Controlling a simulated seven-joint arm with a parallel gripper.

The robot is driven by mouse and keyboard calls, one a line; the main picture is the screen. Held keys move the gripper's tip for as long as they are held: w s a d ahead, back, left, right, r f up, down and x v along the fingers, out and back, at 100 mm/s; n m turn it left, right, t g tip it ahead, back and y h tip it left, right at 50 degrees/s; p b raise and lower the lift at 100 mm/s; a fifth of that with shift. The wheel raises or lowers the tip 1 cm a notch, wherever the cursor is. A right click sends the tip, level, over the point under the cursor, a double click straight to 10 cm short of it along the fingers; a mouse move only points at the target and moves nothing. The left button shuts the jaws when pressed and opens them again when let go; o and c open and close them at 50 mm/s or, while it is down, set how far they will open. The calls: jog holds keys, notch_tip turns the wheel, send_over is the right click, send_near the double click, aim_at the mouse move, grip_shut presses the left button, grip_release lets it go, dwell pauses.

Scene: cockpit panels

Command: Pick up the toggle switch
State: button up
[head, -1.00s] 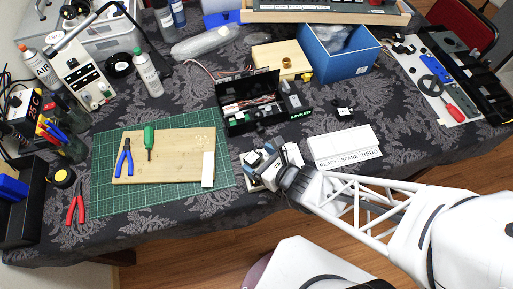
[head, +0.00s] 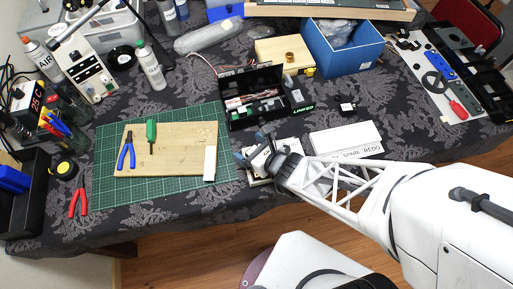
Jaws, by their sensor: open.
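My gripper (head: 252,148) hangs over the table between the green cutting mat and the white labelled box. Its blue-tipped fingers are apart, with nothing seen held between them. A white item (head: 259,180) lies under it, mostly covered by the gripper and wrist. I cannot surely make out the toggle switch. A small black part (head: 346,104) lies on the cloth behind the white box, right of my gripper, and may be it; it is too small to tell. The gripper is well apart from that part.
An open black case (head: 252,97) stands just behind my gripper. The white labelled box (head: 345,139) is to its right, beside my forearm. The green mat (head: 110,185) with a wooden board (head: 180,160) is left. A blue bin (head: 343,50) stands at the back.

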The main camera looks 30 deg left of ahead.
jog(key=shift+c, duration=0.4)
jog(key=c, duration=1)
jog(key=shift+r, duration=0.1)
jog(key=shift+c, duration=0.2)
jog(key=shift+r, duration=0.8)
notch_tip(320, 180, up, 2)
jog(key=shift+r, duration=0.1)
jog(key=s+d+r, duration=0.1)
jog(key=s+d, duration=0.8)
jog(key=d, duration=0.4)
jog(key=shift+w+r, duration=0.1)
